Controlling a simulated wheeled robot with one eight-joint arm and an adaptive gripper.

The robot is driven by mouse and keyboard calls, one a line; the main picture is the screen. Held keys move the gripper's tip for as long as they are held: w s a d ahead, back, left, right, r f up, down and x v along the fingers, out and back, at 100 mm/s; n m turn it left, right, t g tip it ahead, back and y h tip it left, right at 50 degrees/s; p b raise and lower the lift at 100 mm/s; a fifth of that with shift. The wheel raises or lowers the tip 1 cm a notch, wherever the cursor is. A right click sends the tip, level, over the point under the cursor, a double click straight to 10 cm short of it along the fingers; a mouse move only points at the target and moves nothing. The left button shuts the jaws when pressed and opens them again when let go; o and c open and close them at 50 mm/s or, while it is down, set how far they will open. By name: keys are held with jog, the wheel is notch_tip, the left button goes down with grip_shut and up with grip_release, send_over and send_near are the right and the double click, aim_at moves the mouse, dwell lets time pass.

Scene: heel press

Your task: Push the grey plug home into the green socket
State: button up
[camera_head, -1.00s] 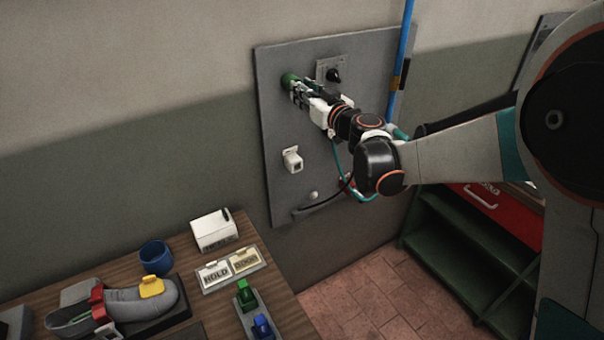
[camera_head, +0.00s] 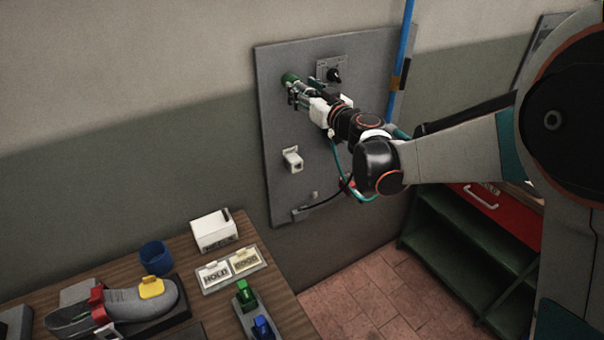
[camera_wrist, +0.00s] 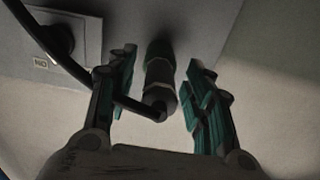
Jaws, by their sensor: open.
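The green socket (camera_head: 290,78) is on the upper left of the grey wall board. It also shows, dark, in the wrist view (camera_wrist: 160,48). The grey plug (camera_wrist: 159,84) is in line with the socket, its front end at the socket's mouth. I cannot tell how deep it sits. A black cable leaves its near end. My gripper (camera_head: 298,94) is open at the socket. In the wrist view its fingers (camera_wrist: 160,78) stand on either side of the plug, with gaps visible on both sides.
A dark knob on a plate (camera_head: 334,75) is right of the socket. A white fitting (camera_head: 292,159) is lower on the grey board (camera_head: 285,195). A blue pole (camera_head: 402,50) stands at the board's right. A wooden table at lower left bears a shoe, blue cup and white box.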

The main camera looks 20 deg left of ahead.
jog(key=v, duration=1.1)
jog(key=w+d+r+m+t+h, duration=0.1)
jog(key=w+d+t+h, duration=0.2)
jog(key=d, duration=0.5)
jog(key=w+d+r+m+t+h, duration=0.1)
jog(key=w+d+m+t+h, duration=0.1)
jog(key=w+d, duration=0.45)
jog(key=s+d+r+m+h+b, duration=0.1)
jog(key=s+d+m+h+b, duration=0.2)
jog(key=d, duration=0.6)
jog(key=s+d+r+m+h, duration=0.1)
jog(key=s+d+m+h, duration=0.2)
jog(key=s+d+h, duration=0.4)
jog(key=s+d+f+m+g+h+b, duration=0.15)
jog(key=s+d+f+g, duration=0.25)
jog(key=s+d+f, duration=0.65)
jog(key=s+a+f+g+y+b, duration=0.1)
jog(key=s+f, duration=0.3)
jog(key=s, duration=0.4)
jog(key=s+a+f+g+y+b, duration=0.1)
jog(key=s+a+f+g, duration=0.2)
jog(key=s, duration=0.6)
notch_tip(320, 180, down, 3)
jog(key=shift+s+a+r+g+y+b, duration=0.15)
jog(key=shift+s+a+g+y+b, duration=0.2)
jog(key=shift+g, duration=0.45)
jog(key=shift+o, duration=0.6)
jog(key=shift+n, duration=0.25)
